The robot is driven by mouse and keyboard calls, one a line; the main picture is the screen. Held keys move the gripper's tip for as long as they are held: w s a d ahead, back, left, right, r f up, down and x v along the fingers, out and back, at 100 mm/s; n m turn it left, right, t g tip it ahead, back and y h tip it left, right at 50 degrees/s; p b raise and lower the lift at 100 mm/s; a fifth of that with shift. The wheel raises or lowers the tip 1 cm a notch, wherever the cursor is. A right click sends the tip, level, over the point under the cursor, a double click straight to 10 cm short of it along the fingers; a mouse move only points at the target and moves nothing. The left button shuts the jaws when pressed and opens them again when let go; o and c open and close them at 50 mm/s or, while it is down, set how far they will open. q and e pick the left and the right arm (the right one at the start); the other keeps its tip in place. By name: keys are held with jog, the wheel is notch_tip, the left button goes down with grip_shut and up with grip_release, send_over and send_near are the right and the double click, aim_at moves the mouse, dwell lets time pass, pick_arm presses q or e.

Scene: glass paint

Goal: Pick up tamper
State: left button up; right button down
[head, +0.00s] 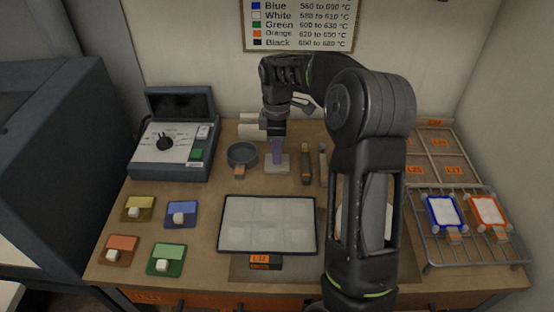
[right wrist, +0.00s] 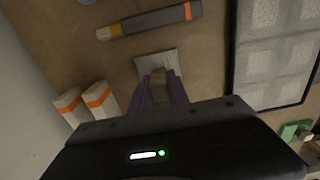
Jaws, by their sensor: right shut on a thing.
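The tamper (head: 277,165) is a pale square plate with a short upright handle, at the back middle of the table. In the right wrist view its plate (right wrist: 157,63) lies just beyond the fingertips, with the tan handle between the purple fingers. My right gripper (head: 277,149) points down from above and is shut on the handle; it also shows in the right wrist view (right wrist: 160,86). I cannot tell whether the plate touches the table. My left gripper is not in view.
A white-celled tray (head: 267,249) is in front. A control box (head: 172,145) and wire rack (head: 466,255) flank the table.

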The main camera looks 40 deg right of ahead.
jog(key=shift+r, duration=0.1)
notch_tip(320, 180, up, 10)
jog(key=shift+f, duration=0.1)
dwell(0.5)
dwell(0.4)
jog(key=c, duration=1.8)
grip_release()
grip_shut()
